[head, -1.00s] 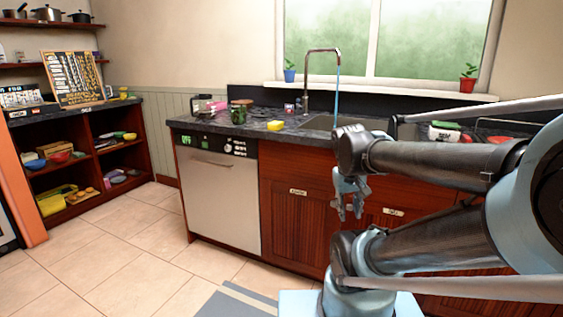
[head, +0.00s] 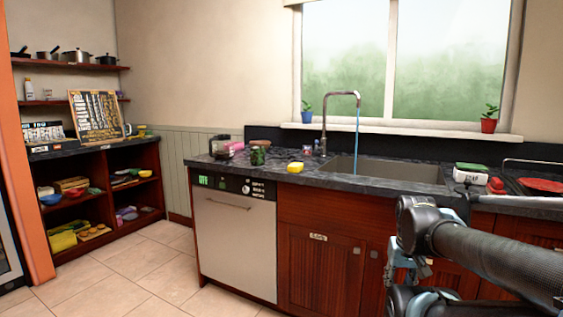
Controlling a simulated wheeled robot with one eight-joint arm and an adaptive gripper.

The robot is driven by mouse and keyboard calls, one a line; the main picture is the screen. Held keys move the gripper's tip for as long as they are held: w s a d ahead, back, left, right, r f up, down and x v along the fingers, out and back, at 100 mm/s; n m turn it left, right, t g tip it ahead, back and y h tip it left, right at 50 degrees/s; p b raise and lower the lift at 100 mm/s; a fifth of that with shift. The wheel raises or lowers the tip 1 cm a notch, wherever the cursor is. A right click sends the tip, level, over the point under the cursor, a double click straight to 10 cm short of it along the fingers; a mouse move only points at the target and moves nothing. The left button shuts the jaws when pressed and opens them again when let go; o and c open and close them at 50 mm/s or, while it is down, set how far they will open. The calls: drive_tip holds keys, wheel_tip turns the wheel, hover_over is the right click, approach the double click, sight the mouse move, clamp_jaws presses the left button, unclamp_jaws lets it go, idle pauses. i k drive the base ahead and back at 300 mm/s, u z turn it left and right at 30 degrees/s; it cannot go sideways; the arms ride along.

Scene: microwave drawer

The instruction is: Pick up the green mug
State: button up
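A small dark green rounded object (head: 258,155) stands on the counter left of the sink. It may be the green mug, but it is too small for me to tell a mug from a jar, and no handle is clear. My gripper (head: 408,272) hangs in front of the cabinets under the sink, to the right of and lower than that object, well apart from it. The gripper is partly hidden by my own arm, and the gap between its fingers is not clear.
The dark stone counter (head: 395,184) holds a yellow sponge (head: 295,167), a sink (head: 385,170) with running water, and a red plate (head: 541,186) at right. A dishwasher (head: 236,240) is below. Open shelves (head: 105,195) stand at left. Tiled floor is free at lower left.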

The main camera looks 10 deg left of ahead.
sight(258, 155)
drive_tip(key=z, duration=1.55)
drive_tip(key=k, duration=1.1)
drive_tip(key=u, duration=1.7)
drive_tip(key=i, duration=1)
drive_tip(key=z, duration=0.05)
